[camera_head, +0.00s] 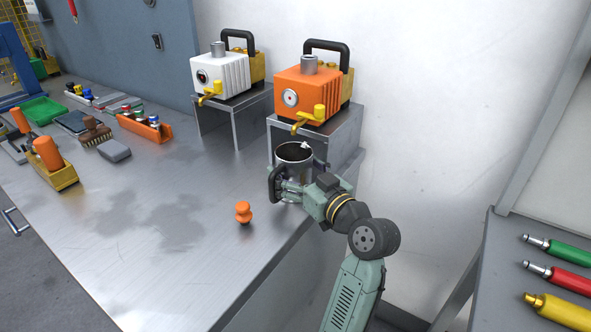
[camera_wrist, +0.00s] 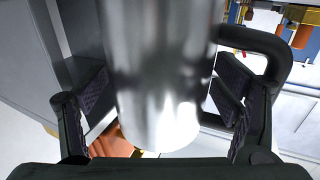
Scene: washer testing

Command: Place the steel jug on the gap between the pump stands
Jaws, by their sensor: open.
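The steel jug (camera_head: 294,157), a shiny cylinder with a dark rim and black handle (camera_head: 272,184), stands near the table's right edge, in front of the orange pump's stand. My gripper (camera_head: 290,190) is open around its body. In the wrist view the jug (camera_wrist: 160,75) fills the space between the two dark finger pads, with the handle (camera_wrist: 275,50) at right; whether a pad touches it is unclear. Two grey stands carry a white pump (camera_head: 221,75) and an orange pump (camera_head: 310,88). The gap (camera_head: 252,137) between the stands is empty where visible.
A small orange knob-shaped object (camera_head: 243,212) stands left of the jug. Tools, a brush (camera_head: 94,131) and an orange tray (camera_head: 144,128) lie at the left. The table's middle is clear. A grey shelf with coloured cylinders (camera_head: 556,280) is at right.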

